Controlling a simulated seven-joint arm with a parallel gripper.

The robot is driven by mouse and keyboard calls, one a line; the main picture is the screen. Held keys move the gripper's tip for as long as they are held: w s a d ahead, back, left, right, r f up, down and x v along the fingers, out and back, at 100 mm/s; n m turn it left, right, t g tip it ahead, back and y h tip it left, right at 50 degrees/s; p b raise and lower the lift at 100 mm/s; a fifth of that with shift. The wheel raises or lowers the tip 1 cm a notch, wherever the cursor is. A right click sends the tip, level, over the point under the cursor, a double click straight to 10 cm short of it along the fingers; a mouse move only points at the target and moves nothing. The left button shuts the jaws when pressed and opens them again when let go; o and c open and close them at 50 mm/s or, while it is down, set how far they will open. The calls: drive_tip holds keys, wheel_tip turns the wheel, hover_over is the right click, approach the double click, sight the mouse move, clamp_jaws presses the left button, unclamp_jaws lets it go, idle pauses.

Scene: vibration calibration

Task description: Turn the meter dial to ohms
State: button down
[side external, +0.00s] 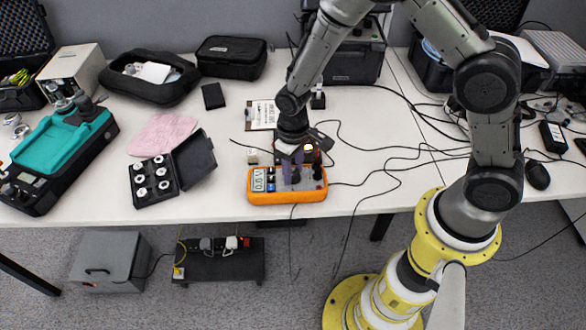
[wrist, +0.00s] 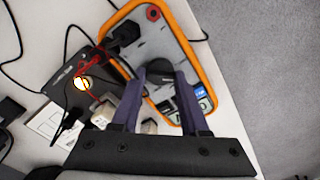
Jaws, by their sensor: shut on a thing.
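The orange-rimmed meter (side external: 262,197) lies near the table's front edge, its display at the left end in the side external view. In the wrist view its grey face and orange rim (wrist: 193,47) fill the upper middle. The black dial (wrist: 160,74) sits between my fingertips, partly hidden by them; its pointer setting cannot be read. My gripper (side external: 291,176) reaches down onto the meter from above. Its purple fingers (wrist: 158,80) are shut on the dial. Dark plugs (wrist: 122,36) with red and black leads are in the meter's other end.
A dark box with a lit round part (wrist: 82,84) stands just behind the meter, with cables around it. A case of white-topped pieces (side external: 152,181) lies to the left, near a pink cloth (side external: 162,134). Cables (side external: 395,165) and a mouse (side external: 537,175) lie to the right.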

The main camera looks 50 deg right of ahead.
sight(293, 172)
drive_tip(key=shift+w+m, duration=0.1)
drive_tip(key=shift+m, duration=0.8)
drive_tip(key=shift+c, duration=2.1)
unclamp_jaws()
wheel_tip(293, 172, up, 14)
